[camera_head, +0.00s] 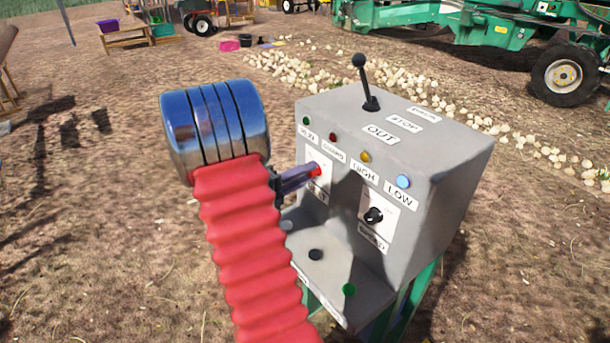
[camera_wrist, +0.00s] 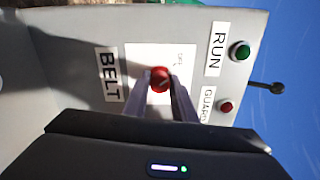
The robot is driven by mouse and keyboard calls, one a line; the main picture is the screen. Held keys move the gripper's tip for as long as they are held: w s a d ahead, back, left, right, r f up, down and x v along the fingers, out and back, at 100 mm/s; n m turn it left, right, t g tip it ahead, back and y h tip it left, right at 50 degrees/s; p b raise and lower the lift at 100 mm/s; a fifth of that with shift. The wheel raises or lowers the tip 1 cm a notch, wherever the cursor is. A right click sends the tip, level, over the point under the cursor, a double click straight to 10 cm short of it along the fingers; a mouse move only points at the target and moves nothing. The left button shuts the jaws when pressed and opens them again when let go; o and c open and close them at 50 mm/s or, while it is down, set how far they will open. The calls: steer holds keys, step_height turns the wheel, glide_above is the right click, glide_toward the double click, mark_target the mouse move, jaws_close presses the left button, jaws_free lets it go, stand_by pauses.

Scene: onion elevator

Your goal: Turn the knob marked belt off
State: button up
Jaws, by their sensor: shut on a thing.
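The belt knob (camera_wrist: 160,79) is red and sits on a white plate beside the label BELT (camera_wrist: 110,74) in the wrist view. In the head view the red knob (camera_head: 316,171) shows at the tip of my gripper (camera_head: 300,178), on the left of the grey control box (camera_head: 455,165). My gripper (camera_wrist: 160,90) has its two fingers on either side of the knob, shut on it. The knob's pointer line is slanted in the wrist view. The small lettering on the plate is only partly readable, and my arm hides part of the panel.
A black knob (camera_head: 373,215) sits to the right on the same panel. Coloured lamps, a black lever (camera_head: 366,85) and lower buttons, including a green one (camera_head: 349,289), are close by. Onions lie in a row behind the box, near a green machine (camera_head: 450,45).

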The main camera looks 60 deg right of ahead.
steer(key=shift+w+f+n, duration=0.1)
steer(key=shift+w+n, duration=0.1)
steer(key=shift+n, duration=0.6)
steer(key=o, duration=0.8)
steer(key=shift+o, duration=1.2)
steer(key=shift+s, duration=0.1)
steer(key=v, duration=1.4)
steer(key=shift+d, duration=0.1)
